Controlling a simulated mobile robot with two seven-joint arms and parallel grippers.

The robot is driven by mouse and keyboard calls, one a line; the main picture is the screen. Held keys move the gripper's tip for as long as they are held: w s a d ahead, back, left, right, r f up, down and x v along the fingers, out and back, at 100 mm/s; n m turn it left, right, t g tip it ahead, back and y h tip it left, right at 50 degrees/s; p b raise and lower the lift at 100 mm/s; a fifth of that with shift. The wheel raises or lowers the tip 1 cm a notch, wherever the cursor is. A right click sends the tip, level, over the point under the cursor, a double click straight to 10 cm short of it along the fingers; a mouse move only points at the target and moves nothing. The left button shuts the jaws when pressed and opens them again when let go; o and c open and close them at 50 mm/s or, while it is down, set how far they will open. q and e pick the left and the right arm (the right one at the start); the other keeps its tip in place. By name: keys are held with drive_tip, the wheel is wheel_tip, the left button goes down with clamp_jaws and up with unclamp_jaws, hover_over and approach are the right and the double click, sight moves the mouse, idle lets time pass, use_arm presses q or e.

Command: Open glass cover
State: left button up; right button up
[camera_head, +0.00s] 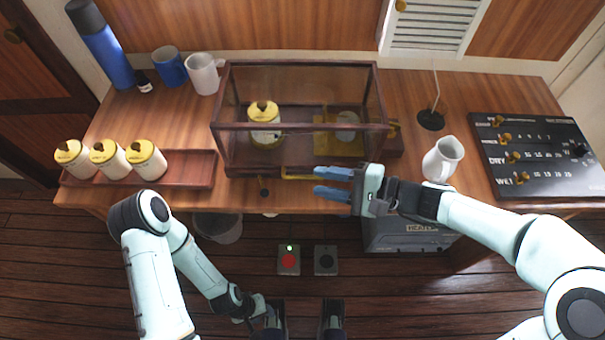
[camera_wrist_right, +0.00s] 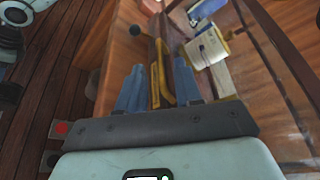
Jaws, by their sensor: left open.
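The glass cover (camera_head: 300,80) is a clear box with a dark wooden frame on the wooden desk. It looks closed. Its yellow handle (camera_head: 300,172) is on the lower front edge. Inside are a white canister with a yellow lid (camera_head: 264,125) and a brass-coloured device (camera_head: 335,140). My right gripper (camera_head: 317,182) is open just right of the handle. In the right wrist view the handle (camera_wrist_right: 160,75) shows between its two blue fingers (camera_wrist_right: 158,70), and I cannot tell whether they touch it. My left gripper (camera_head: 268,314) is low in front of the desk, away from the cover.
Several yellow-lidded canisters (camera_head: 108,158) stand in a tray (camera_head: 205,172) at left. A blue flask (camera_head: 105,55), blue mug (camera_head: 170,66) and white mug (camera_head: 204,73) stand behind. A white jug (camera_head: 442,158) and black board (camera_head: 535,155) are at right.

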sight(307, 179)
drive_tip(key=x, duration=0.5)
drive_tip(key=shift+w+a, duration=0.15)
drive_tip(key=shift+a, duration=0.15)
clamp_jaws()
